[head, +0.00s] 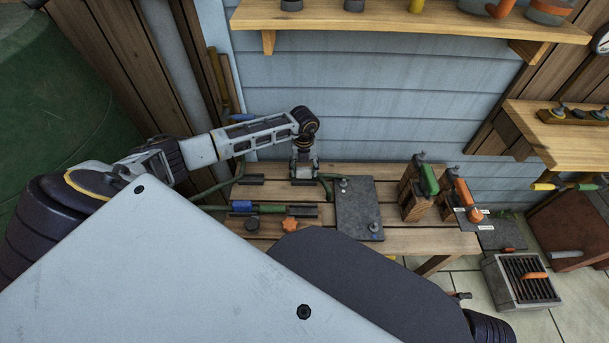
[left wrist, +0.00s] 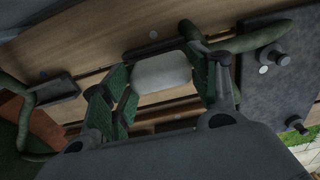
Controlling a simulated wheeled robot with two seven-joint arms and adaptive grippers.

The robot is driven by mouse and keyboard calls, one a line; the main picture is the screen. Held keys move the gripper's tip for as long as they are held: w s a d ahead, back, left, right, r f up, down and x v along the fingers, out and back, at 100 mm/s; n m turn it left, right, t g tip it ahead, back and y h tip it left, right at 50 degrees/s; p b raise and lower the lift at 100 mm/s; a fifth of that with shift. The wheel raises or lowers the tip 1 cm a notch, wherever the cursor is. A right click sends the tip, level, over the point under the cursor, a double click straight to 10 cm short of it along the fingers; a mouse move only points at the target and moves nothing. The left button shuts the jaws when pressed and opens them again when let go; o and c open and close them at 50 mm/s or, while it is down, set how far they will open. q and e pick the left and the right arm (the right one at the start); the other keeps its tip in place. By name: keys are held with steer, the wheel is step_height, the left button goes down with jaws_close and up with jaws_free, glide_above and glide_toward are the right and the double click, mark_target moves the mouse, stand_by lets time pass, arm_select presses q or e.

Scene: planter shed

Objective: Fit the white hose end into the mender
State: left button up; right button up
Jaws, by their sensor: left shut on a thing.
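My left gripper (head: 304,180) reaches down over the back of the wooden bench. In the left wrist view its green-padded fingers (left wrist: 165,95) are shut on the white hose end (left wrist: 161,70), a pale cylinder across the jaws. A green hose (left wrist: 260,36) runs right from beside it; it also shows in the head view (head: 327,188). I cannot identify the mender with certainty. A blue-sleeved piece (head: 241,207) lies in line with a green hose (head: 271,209) near dark holders on the bench. My right gripper is not in view.
A dark plate (head: 357,205) with two knobs lies right of my left gripper. An orange star knob (head: 291,225) and a black knob (head: 252,225) sit on the bench's front. Wooden blocks with green-handled (head: 428,180) and orange-handled (head: 466,194) tools stand at the right end.

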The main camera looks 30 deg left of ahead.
mark_target(304, 169)
arm_select(q)
steer(key=shift+r+p, duration=1.15)
steer(key=shift+r, duration=0.5)
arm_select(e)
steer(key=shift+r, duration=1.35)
arm_select(q)
steer(key=shift+f, duration=0.15)
